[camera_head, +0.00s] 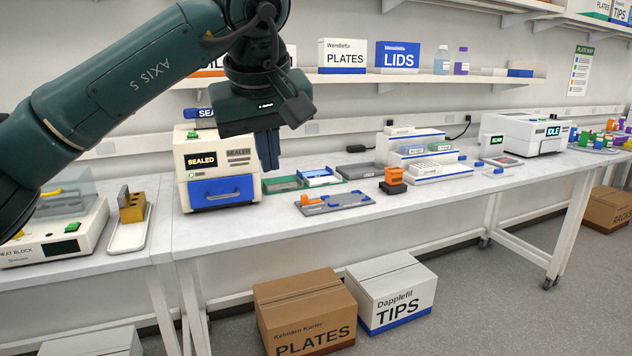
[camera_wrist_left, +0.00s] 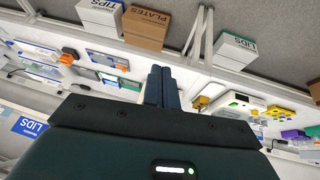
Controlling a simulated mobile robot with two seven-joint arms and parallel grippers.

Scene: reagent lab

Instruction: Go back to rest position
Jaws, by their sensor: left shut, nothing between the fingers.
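My left arm comes in from the upper left in the head view. Its gripper (camera_head: 267,150) points down in front of the right side of the sealer, above the bench. The blue fingers are together with nothing between them. The left wrist view shows the same shut fingers (camera_wrist_left: 162,88) side by side, with the bench upside down behind them. My right gripper is in neither view.
The bench (camera_head: 420,215) holds a heat block (camera_head: 52,235), a yellow rack on a white tray (camera_head: 127,236), a grey mat with blue and orange parts (camera_head: 335,203), and stepped racks (camera_head: 440,171). A shelf (camera_head: 420,80) runs behind. Boxes (camera_head: 305,308) stand on the floor in front.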

